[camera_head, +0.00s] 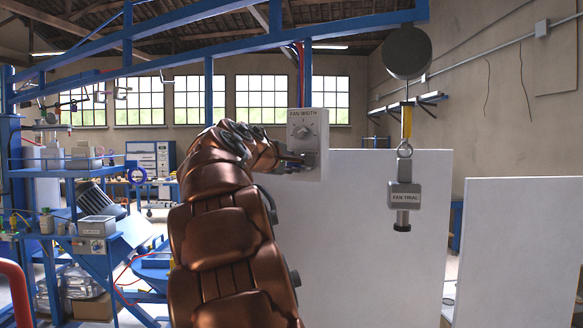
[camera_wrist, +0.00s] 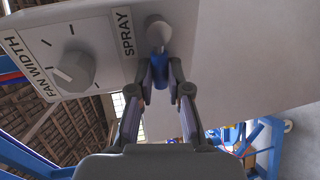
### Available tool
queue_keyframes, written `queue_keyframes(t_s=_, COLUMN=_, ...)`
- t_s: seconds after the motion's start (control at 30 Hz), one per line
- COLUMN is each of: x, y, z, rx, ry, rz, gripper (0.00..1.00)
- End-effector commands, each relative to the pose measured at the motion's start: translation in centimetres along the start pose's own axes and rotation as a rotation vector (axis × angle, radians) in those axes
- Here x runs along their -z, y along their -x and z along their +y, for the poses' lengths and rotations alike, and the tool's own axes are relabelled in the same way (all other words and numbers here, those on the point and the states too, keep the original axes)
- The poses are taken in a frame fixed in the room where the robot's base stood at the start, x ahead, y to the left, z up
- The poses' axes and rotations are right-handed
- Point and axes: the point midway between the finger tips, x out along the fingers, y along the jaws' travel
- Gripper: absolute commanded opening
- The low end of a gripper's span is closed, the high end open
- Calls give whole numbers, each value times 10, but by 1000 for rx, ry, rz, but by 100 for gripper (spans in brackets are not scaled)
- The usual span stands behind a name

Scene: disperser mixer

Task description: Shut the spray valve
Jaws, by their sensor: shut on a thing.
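A grey control box (camera_head: 308,172) hangs from the blue frame in the head view, with a FAN WIDTH dial near its top. In the wrist view the same box (camera_wrist: 105,25) shows the FAN WIDTH knob (camera_wrist: 75,72) and the word SPRAY. Beside that word is the spray valve, a round metal pivot (camera_wrist: 158,30) with a blue handle (camera_wrist: 160,66). My gripper (camera_wrist: 161,74) is shut on the blue handle, a finger on each side. In the head view my gripper (camera_head: 292,160) reaches the lower box, and its fingers partly hide the valve there.
A FAN TRIAL block (camera_head: 404,195) hangs from a hook to the right. Large pale panels (camera_head: 360,250) stand behind and right of the box. A blue beam (camera_head: 220,30) runs overhead. Blue benches with equipment (camera_head: 95,228) stand at left.

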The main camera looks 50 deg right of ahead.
Motion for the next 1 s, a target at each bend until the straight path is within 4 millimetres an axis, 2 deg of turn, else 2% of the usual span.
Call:
queue_keyframes(t_s=0.3, x=0, y=0, z=1, rx=-1, ry=-2, rz=1, gripper=0)
queue_keyframes(t_s=0.33, x=0, y=0, z=1, rx=-1, ry=-2, rz=1, gripper=20)
queue_keyframes(t_s=0.57, x=0, y=0, z=0, rx=-1, ry=-1, rz=1, gripper=42)
queue_keyframes(t_s=0.87, x=0, y=1, z=0, rx=-1, ry=-1, rz=1, gripper=42)
queue_keyframes(t_s=1.0, x=1, y=10, z=1, rx=-1, ry=-1, rz=2, gripper=42)
